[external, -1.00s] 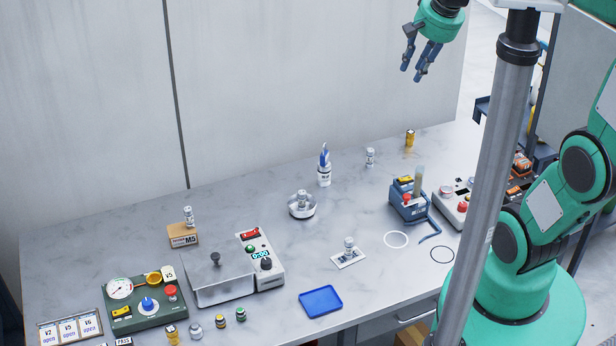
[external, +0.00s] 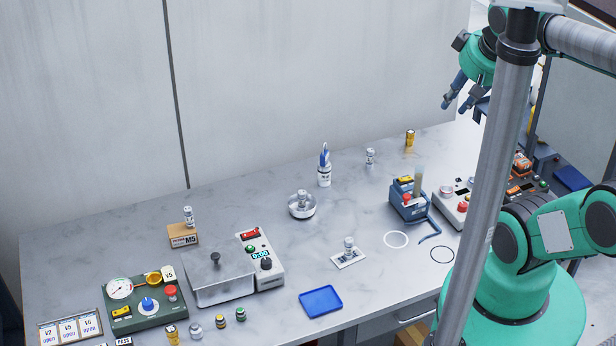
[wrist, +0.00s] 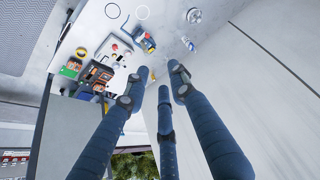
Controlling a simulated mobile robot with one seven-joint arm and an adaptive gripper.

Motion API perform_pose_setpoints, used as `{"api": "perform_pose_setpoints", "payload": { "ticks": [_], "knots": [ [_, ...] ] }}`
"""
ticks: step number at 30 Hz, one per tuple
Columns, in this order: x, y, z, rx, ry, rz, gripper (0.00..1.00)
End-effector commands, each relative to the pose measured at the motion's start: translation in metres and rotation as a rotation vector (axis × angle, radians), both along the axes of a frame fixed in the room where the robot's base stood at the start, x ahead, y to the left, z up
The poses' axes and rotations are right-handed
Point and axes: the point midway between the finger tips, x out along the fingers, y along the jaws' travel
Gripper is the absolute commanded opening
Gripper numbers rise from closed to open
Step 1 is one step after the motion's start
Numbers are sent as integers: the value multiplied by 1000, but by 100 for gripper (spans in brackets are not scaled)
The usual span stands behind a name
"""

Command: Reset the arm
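My arm is green, with its base at the right of the external view. My gripper (external: 459,105) has blue fingers and hangs in the air above the back right end of the workbench (external: 330,240), apart from everything on it. In the wrist view its three fingers (wrist: 163,85) are spread, with nothing between them. The gripper is open and empty. The grey post covers part of the arm near the wrist.
A grey post (external: 484,190) stands close beside my arm. On the bench are a blue device with a tube (external: 408,208), a control box (external: 452,205), a white bottle (external: 324,172), a blue tray (external: 320,301) and a lidded metal box (external: 220,280). A wall (external: 300,80) runs behind.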

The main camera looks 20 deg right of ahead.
Motion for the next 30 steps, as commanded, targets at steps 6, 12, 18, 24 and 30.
{"api": "perform_pose_setpoints", "payload": {
  "ticks": [6,12,18,24,30],
  "knots": [
    [0,0,-4,0,0,-1,25],
    [0,0,-23,1,0,-2,25],
    [0,0,-57,1,0,-2,25],
    [0,0,-96,1,0,-2,25],
    [0,0,-129,1,0,-2,25]
  ]
}}
